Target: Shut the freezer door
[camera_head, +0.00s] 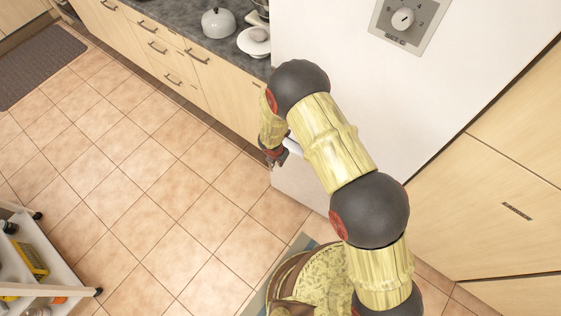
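A large white appliance front (440,95), which I take to be the freezer door, fills the upper right. A grey panel with a round numbered dial (403,18) is on it. A pale handle-like piece (293,146) shows at its left side, partly hidden by my arm. I cannot tell whether the door is ajar. My gripper (275,157) is small and dark, at the door's left edge, beside the pale piece. I cannot tell whether it touches it, or how its fingers stand. My arm hides part of the door's left and lower area.
Wooden drawers and a dark counter with a grey kettle (218,22) and a white lidded pot (254,41) stand left of the appliance. Wooden cabinets (500,195) are at right. A white cart (40,268) is at lower left. The tiled floor between is clear.

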